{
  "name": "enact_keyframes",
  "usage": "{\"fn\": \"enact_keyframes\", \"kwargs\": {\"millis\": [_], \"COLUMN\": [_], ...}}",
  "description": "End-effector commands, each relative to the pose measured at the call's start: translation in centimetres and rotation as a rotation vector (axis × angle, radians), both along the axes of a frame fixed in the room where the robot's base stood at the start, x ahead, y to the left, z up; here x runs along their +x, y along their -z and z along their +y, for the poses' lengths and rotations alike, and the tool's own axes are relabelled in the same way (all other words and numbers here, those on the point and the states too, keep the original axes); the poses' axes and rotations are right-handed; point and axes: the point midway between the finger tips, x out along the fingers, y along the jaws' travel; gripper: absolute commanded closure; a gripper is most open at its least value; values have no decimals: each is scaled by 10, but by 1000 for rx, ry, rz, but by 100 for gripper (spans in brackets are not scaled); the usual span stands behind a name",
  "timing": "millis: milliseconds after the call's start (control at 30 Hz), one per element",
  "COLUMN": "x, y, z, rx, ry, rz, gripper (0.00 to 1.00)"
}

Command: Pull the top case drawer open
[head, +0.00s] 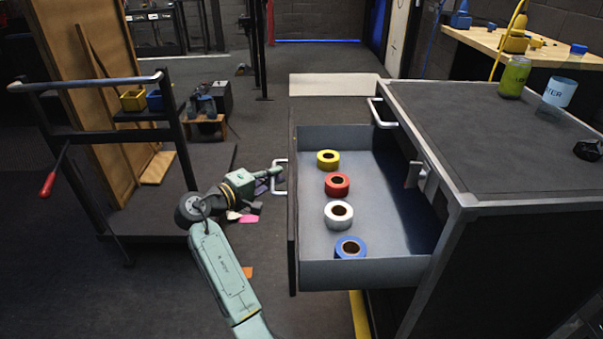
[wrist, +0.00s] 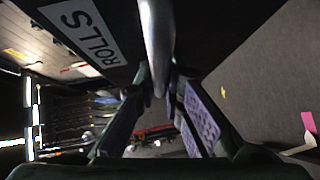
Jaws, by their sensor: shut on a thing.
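The top case drawer (head: 292,215) stands pulled well out of the case (head: 460,215). Several tape rolls lie in it: a yellow roll (head: 328,159), a red roll (head: 337,185), a white roll (head: 339,215) and a blue roll (head: 350,247). My gripper (head: 274,180) is at the handle (head: 279,177) on the drawer's front, to the left of the drawer. In the wrist view my gripper (wrist: 163,85) is shut on the handle bar (wrist: 157,40), with a finger on each side. A "ROLLS" label (wrist: 84,31) shows on the drawer front.
A dark cart (head: 110,130) with a rail stands at the left. Floor between cart and drawer holds small coloured scraps.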

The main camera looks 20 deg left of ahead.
Motion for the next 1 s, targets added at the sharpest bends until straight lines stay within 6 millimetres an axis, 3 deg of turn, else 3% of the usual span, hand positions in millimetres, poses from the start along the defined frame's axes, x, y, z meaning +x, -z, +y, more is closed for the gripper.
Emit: {"fn": "enact_keyframes", "kwargs": {"millis": [200,400,900,933,1000], "x": [-13,-18,-20,-20,-20], "y": [-1,-1,-1,-1,-1], "z": [39,56,62,62,62], "rx": [1,2,1,1,1], "ry": [-2,1,-1,-1,-1], "rz": [-2,-2,-2,-2,-2], "gripper": [100,100,100,90,85]}}
